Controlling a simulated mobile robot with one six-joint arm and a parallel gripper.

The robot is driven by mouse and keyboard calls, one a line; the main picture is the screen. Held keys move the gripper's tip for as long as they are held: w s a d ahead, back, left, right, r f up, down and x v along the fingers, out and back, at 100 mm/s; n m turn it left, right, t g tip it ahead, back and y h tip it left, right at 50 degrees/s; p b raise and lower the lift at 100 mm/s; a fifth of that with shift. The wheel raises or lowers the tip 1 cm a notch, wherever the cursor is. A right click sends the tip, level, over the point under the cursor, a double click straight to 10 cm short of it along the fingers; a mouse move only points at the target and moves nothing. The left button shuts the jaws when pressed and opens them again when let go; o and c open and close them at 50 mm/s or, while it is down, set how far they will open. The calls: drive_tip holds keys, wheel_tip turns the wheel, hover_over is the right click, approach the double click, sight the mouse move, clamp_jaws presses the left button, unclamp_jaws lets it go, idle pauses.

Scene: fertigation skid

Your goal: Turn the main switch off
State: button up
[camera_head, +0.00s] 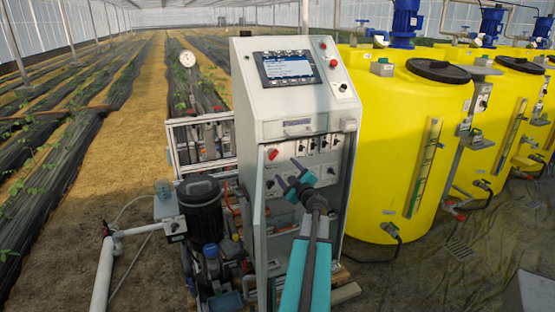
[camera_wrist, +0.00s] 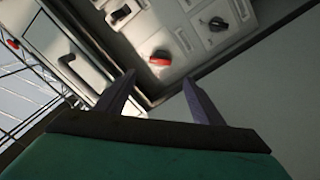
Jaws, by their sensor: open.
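A red knob (camera_wrist: 159,60), which looks like the main switch, sits on a pale plate on the grey control cabinet (camera_head: 290,112). In the wrist view its handle lies roughly crosswise, between and beyond my fingertips. A red knob (camera_head: 272,154) also shows at the left of the cabinet's inner panel in the head view; I take it to be the same one. My gripper (camera_head: 291,172) is open and empty in front of this panel. In the wrist view the fingers (camera_wrist: 158,80) stand apart with a visible gap to the knob. The knob's markings are too small to read.
Black switches (camera_wrist: 218,24) sit beside the red knob. The cabinet door (camera_head: 260,225) stands open at the left. A red button (camera_head: 333,63) and a screen (camera_head: 288,67) are on the sloped top. Yellow tanks (camera_head: 395,130) stand close at the right, a black filter housing (camera_head: 200,207) at the left.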

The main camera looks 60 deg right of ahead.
sight(275, 156)
drive_tip(key=shift+p+x, duration=0.45)
drive_tip(key=shift+x, duration=5.45)
drive_tip(key=c, duration=1)
drive_tip(key=shift+c, duration=0.2)
